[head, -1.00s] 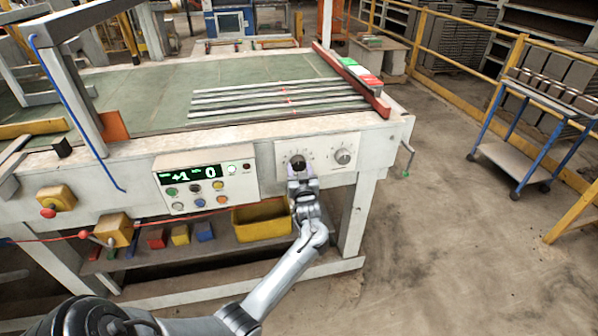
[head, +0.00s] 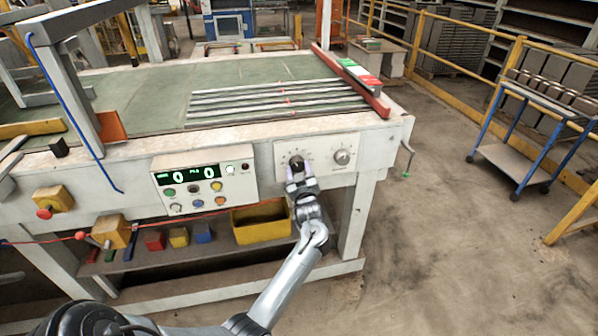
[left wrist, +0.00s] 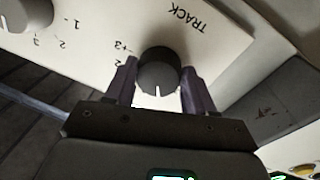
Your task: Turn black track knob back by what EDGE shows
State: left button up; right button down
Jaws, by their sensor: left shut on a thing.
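The black track knob (head: 297,163) sits on a white dial plate on the front of the table. In the left wrist view the same knob (left wrist: 158,70) has a white mark pointing to the bottom of the picture, with the word TRACK and part of a number scale beside it. My left gripper (head: 300,180) is shut on the knob, one purple finger on each side. The display panel (head: 208,194) reads 0 on the left and 0 on the right; its small labels are too small to read surely. My right gripper is out of view.
A silver knob (head: 342,157) is right of the black one on the same plate. A yellow bin (head: 262,222) stands on the shelf below. A crank handle (head: 407,158) sticks out at the table's right corner. Metal strips (head: 280,101) lie on the green belt.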

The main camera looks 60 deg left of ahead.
pick_arm(q)
jog(key=o, duration=1)
jog(key=shift+o, duration=0.2)
jog(key=shift+d, duration=0.1)
jog(key=shift+s+d, duration=0.1)
jog(key=shift+d, duration=0.2)
jog(key=p+v, duration=0.2)
jog(key=v, duration=0.8)
jog(key=shift+s+f, duration=0.1)
